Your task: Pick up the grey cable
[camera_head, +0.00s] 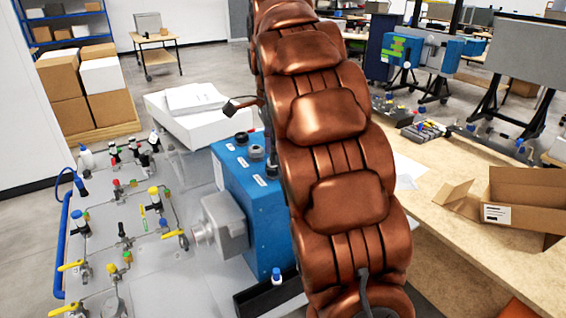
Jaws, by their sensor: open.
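I cannot make out a grey cable for certain. A thin dark grey cord (365,285) shows at the bottom over my copper-coloured arm; I cannot tell whether it belongs to the arm. My arm crosses the middle of the view and hides part of the box and bench. My gripper is not in view.
A grey panel with valves and yellow handles (125,240) lies at the left. A white box with papers (185,112) is behind the analyser. On the right, a wooden table (450,230) bears an open cardboard box (525,203). Bare tabletop shows in front of it.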

